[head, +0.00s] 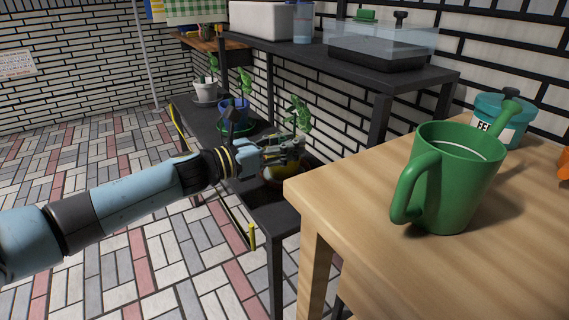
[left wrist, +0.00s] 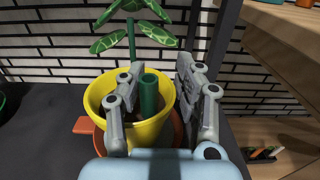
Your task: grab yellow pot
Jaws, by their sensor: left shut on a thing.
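The yellow pot (left wrist: 148,132) stands on an orange-red saucer (left wrist: 84,126) on the dark shelf, with a leafy green plant and a thick green upright piece in it. In the head view the pot (head: 272,173) is partly hidden behind my left gripper and the wooden table. My left gripper (head: 298,148) reaches it from the left. In the left wrist view one finger of this gripper (left wrist: 160,72) is inside the pot and the other is outside its right side, shut on the pot's wall. My right gripper is not in view.
A wooden table (head: 330,185) with a green watering can (head: 455,185) and a teal tub (head: 487,125) is close on the right. A blue pot (head: 236,108) and a white pot (head: 205,92) stand farther back. An upper black shelf (head: 410,76) overhangs. Tiled floor lies open at left.

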